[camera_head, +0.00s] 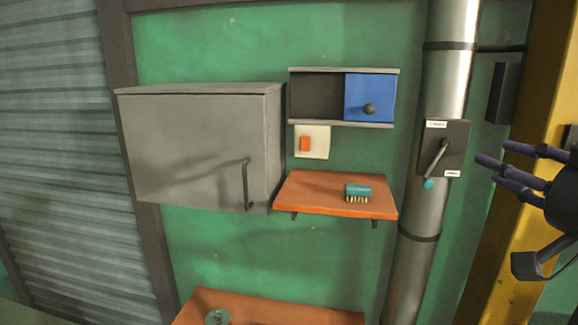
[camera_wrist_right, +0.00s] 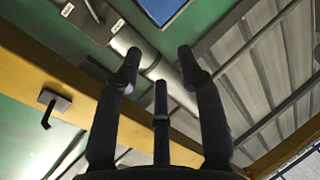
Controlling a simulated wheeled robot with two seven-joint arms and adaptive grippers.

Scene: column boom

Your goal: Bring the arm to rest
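My right gripper (camera_head: 494,164) is at the right edge in the head view, its dark fingers pointing left toward the pipe. In the right wrist view its three fingers (camera_wrist_right: 160,62) are spread apart with nothing between them. A dark lever box (camera_head: 455,136) with a teal-tipped handle (camera_head: 430,183) is on the metal pipe (camera_head: 452,20), left of the fingertips. A gap shows between the fingers and the box in the head view. The handle slants down to the left. My left gripper is in neither view.
A grey cabinet (camera_head: 190,145), a sliding-door box with a blue panel (camera_head: 370,97), an orange switch (camera_head: 305,144) and an orange shelf (camera_head: 310,196) bearing a brush (camera_head: 358,191) are on the green wall. A lower orange surface (camera_head: 280,308) holds a round item. A yellow post (camera_head: 525,190) stands behind my gripper.

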